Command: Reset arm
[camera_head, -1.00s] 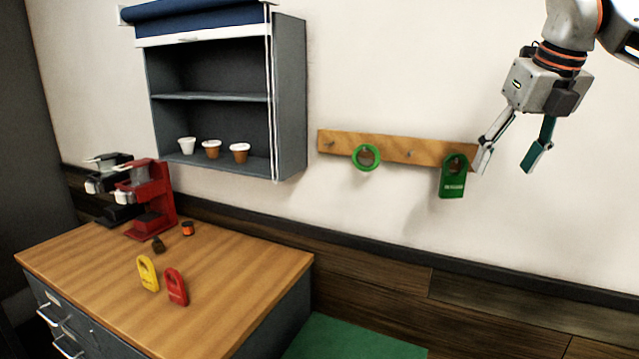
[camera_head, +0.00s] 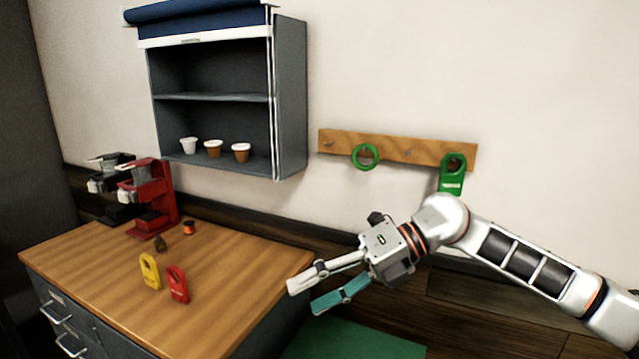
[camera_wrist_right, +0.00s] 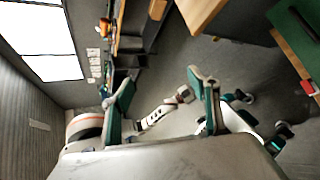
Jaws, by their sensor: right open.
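My right gripper (camera_head: 316,293) is open and empty in the head view. It hangs in front of the counter's right edge, above the green mat, with its fingers pointing left. Its arm reaches in from the right edge of the picture. In the right wrist view the two fingers (camera_wrist_right: 160,98) stand apart with nothing between them. Part of a white arm of mine shows beyond them there. My left gripper is not in the head view.
A wooden counter (camera_head: 225,270) holds a red brewer (camera_head: 150,200), a dark brewer (camera_head: 108,180), a yellow tag (camera_head: 149,272) and a red tag (camera_head: 177,284). Cups stand in the wall cabinet (camera_head: 290,100). A peg rail (camera_head: 430,150) holds a green ring (camera_head: 365,168) and a green tag (camera_head: 452,184).

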